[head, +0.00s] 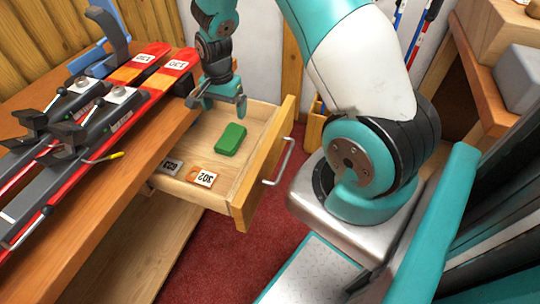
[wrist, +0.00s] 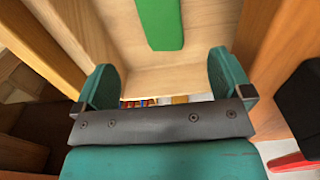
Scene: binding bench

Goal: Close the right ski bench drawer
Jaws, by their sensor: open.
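The wooden ski bench drawer (head: 245,203) is pulled well out from under the bench top in the head view. Its metal bar handle (head: 280,163) is on the front panel, facing right. My gripper (head: 222,104) is open and empty, pointing down at the drawer's far side, near the bench and away from the handle. In the wrist view, the open fingers (wrist: 165,84) frame the drawer's side wall, with the drawer floor (wrist: 205,30) beyond. Whether they touch the wall I cannot tell.
Inside the drawer lie a green block (head: 230,139), an orange-edged 302 tag (head: 202,176) and a grey tag (head: 170,167). Red skis (head: 125,80) lie on the bench top (head: 75,245). Red carpet (head: 205,250) is clear before the drawer.

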